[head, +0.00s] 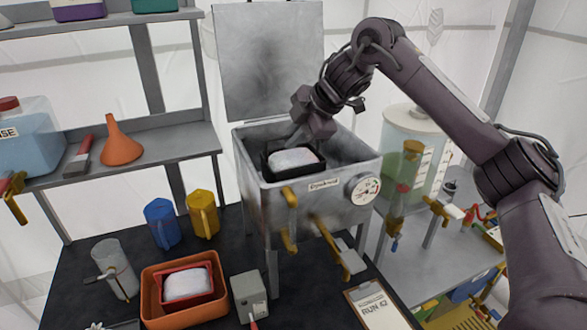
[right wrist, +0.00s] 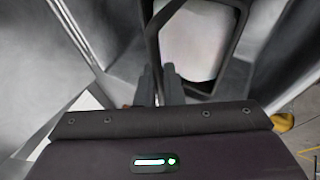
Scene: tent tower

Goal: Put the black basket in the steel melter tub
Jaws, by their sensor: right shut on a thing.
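The black basket (head: 297,174), with a white block (head: 294,159) in it, is inside the open top of the steel melter tub (head: 329,200). My right gripper (head: 294,138) reaches down over the tub and is shut on the basket's back edge. In the right wrist view the fingers (right wrist: 158,85) close on the black frame of the basket (right wrist: 152,28), with the white block (right wrist: 193,45) beyond. I cannot tell whether the basket touches the tub's floor. My left gripper is not in view.
The tub's lid (head: 268,60) stands open behind. An orange bin (head: 155,318) with a red basket sits on the dark table, near blue (head: 161,222) and yellow (head: 203,213) jugs. A clear tank (head: 413,150) stands right of the tub.

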